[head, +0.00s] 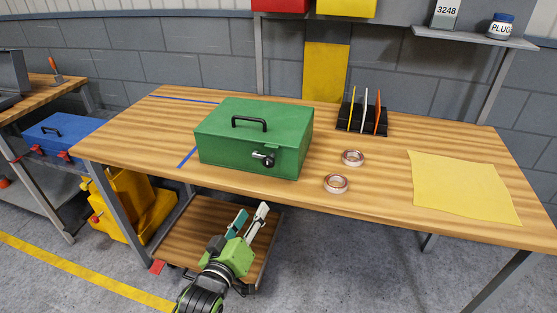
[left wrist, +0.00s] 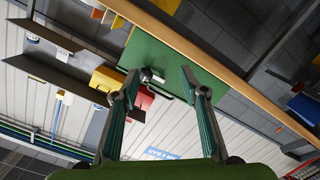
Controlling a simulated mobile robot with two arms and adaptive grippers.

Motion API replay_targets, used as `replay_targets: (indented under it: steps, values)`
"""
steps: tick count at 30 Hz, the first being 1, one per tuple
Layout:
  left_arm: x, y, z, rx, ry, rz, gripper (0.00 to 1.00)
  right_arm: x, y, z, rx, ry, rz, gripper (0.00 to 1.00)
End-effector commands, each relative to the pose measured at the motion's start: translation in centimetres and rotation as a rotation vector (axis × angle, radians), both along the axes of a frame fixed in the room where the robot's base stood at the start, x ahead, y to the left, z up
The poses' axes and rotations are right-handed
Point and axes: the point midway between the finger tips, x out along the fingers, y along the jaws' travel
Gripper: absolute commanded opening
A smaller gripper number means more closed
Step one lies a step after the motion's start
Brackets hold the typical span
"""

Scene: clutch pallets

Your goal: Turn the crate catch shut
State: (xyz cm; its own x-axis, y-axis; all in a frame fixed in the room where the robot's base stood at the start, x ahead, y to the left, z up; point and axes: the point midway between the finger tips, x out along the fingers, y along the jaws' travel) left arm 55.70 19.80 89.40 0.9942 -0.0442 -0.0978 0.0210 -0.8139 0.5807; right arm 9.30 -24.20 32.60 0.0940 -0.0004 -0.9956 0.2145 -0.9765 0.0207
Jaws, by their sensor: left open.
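The green crate (head: 232,146) stands on the wooden workbench, its lid down and a black handle on top. Its catch (head: 264,159), a small black and silver piece, is on the front face towards the right. My left gripper (head: 252,211) is open and empty, below and in front of the bench edge, apart from the crate. In the left wrist view the open fingers (left wrist: 159,78) point towards the green crate (left wrist: 163,50), and the catch (left wrist: 147,75) shows between them, close to the left finger in the picture. I cannot tell which way the catch is turned. My right gripper is not in view.
On the workbench (head: 375,208) lie two tape rolls (head: 337,183) and a yellow sheet (head: 462,187). A black rack (head: 362,120) stands at the back. A lower wooden shelf (head: 205,222) is beneath. The space in front of the crate is clear.

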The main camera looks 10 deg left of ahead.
Motion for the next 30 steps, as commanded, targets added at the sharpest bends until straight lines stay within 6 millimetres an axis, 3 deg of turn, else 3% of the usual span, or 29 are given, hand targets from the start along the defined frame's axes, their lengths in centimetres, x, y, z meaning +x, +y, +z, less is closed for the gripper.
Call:
replay_targets:
  steps: [1,3,6,11,15,24,30]
  values:
    - [-0.1,0.2,2.3,-0.019,-0.038,0.006,0.40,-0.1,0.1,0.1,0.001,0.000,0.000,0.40]
    - [-0.3,0.4,4.4,-0.039,-0.072,0.011,0.40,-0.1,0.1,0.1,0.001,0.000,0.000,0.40]
    - [-0.2,0.5,5.6,-0.052,-0.094,0.013,0.40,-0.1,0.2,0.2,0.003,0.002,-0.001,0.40]
    - [1.5,0.4,5.8,-0.053,-0.097,0.013,0.40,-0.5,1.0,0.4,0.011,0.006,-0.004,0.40]
    - [4.2,0.3,5.9,-0.052,-0.097,0.012,0.40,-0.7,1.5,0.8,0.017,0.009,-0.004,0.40]
    - [10.4,0.1,5.8,-0.051,-0.095,0.012,0.40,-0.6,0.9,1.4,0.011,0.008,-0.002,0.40]
    - [12.7,0.0,5.6,-0.050,-0.094,0.011,0.40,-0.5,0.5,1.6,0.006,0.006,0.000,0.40]
